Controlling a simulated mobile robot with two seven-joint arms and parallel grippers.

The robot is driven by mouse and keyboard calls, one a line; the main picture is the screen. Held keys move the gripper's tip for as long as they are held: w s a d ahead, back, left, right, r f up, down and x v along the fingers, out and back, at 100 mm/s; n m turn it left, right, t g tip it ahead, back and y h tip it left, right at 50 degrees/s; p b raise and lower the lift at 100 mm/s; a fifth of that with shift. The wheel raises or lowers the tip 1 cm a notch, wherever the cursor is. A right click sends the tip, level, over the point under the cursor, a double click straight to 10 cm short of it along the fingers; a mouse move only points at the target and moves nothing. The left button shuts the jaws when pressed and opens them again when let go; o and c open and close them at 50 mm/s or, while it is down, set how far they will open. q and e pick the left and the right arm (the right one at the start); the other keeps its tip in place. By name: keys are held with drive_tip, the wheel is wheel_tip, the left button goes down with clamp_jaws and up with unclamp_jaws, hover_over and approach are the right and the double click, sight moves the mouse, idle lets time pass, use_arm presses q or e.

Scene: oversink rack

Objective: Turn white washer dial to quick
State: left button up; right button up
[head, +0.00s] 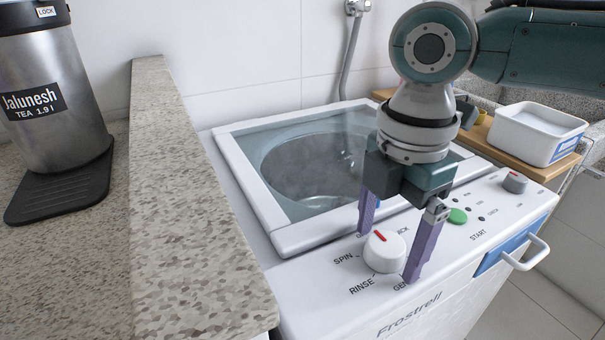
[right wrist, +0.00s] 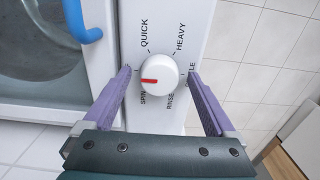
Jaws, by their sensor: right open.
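The white washer (head: 350,298) has a round white dial (head: 384,251) with a red mark on its front panel. In the right wrist view the dial (right wrist: 159,73) has its red mark pointing left, between the QUICK (right wrist: 144,33) and SPIN labels. HEAVY is at upper right, RINSE is below, and the right-hand label is partly hidden by a finger. My right gripper (head: 390,250) is open, its purple fingers straddling the dial. In the right wrist view the fingers (right wrist: 160,74) show a gap on both sides of the dial. My left gripper is not in view.
A closed glass lid (head: 310,165) covers the drum behind the panel. A green START button (head: 457,216) and a smaller grey knob (head: 515,182) are to the right. A speckled counter (head: 190,240) with a steel tea dispenser (head: 50,100) is at left. A white basin (head: 537,135) stands at right.

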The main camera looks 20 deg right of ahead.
drive_tip(key=shift+c, duration=0.2)
drive_tip(key=shift+r, duration=0.1)
drive_tip(key=c, duration=1.3)
